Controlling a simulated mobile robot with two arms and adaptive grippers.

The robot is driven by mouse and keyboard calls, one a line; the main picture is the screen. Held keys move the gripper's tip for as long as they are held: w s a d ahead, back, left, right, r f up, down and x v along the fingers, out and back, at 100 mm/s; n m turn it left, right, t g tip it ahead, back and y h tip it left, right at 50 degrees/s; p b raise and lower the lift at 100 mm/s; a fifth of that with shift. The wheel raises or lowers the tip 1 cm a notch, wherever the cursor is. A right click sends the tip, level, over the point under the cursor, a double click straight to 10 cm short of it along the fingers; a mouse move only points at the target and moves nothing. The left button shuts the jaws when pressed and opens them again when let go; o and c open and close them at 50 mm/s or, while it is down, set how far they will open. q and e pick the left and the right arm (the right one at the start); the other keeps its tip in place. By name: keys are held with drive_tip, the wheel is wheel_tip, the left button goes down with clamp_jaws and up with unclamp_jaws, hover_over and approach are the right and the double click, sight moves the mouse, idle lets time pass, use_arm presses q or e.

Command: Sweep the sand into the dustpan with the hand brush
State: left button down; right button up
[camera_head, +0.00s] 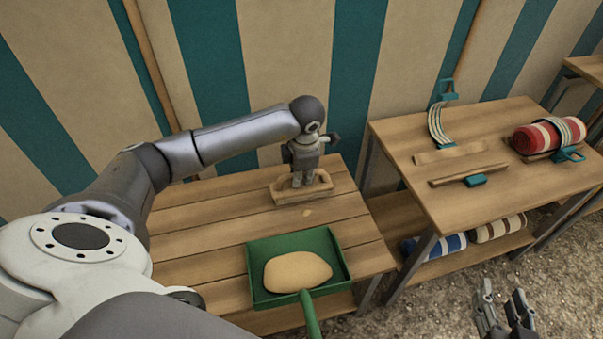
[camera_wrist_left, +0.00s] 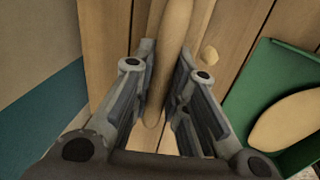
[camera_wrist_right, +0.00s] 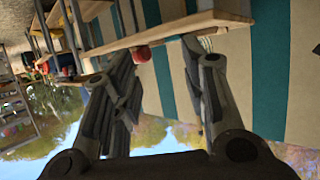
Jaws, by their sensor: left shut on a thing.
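The wooden hand brush (camera_head: 285,194) lies along the far part of the low slatted table, with my left gripper (camera_head: 302,182) above it, shut on it. In the left wrist view the brush (camera_wrist_left: 172,50) runs between the fingers. The green dustpan (camera_head: 258,292) lies nearer on the same table, its handle (camera_head: 309,318) pointing towards me. A large mound of sand (camera_head: 297,271) is in it. A small patch of sand (camera_head: 307,212) lies on the boards between brush and dustpan; it also shows in the left wrist view (camera_wrist_left: 209,55). My right gripper (camera_head: 505,312) is open and empty, off to the right.
A higher table (camera_head: 470,190) at the right holds wooden pieces, a teal-buckled strap (camera_head: 438,125) and a red-striped roll (camera_head: 545,136). Rolled striped cloths (camera_head: 435,245) lie on its lower shelf. A striped wall (camera_head: 290,60) stands close behind. Gravel ground is open at the lower right.

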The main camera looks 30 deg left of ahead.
drive_tip(key=shift+w+r, duration=0.15)
drive_tip(key=shift+r, duration=0.1)
use_arm(q)
drive_tip(key=shift+f, duration=0.15)
use_arm(e)
drive_tip(key=shift+w+a+r+t, duration=0.1)
drive_tip(key=shift+r+t, duration=0.1)
drive_tip(key=shift+t, duration=0.1)
drive_tip(key=shift+w+r, duration=0.1)
drive_tip(key=shift+r, duration=0.15)
use_arm(q)
drive_tip(key=shift+f+b, duration=0.4)
drive_tip(key=shift+f, duration=0.05)
use_arm(e)
drive_tip(key=shift+w+a+r+t+y, duration=0.2)
drive_tip(key=shift+r+t, duration=0.25)
drive_tip(key=shift+r, duration=0.15)
drive_tip(key=shift+w+a+r+t+y, duration=0.2)
drive_tip(key=shift+r+t, duration=0.25)
drive_tip(key=shift+r, duration=0.15)
use_arm(q)
drive_tip(key=shift+s, duration=0.15)
use_arm(e)
drive_tip(key=shift+f, duration=0.1)
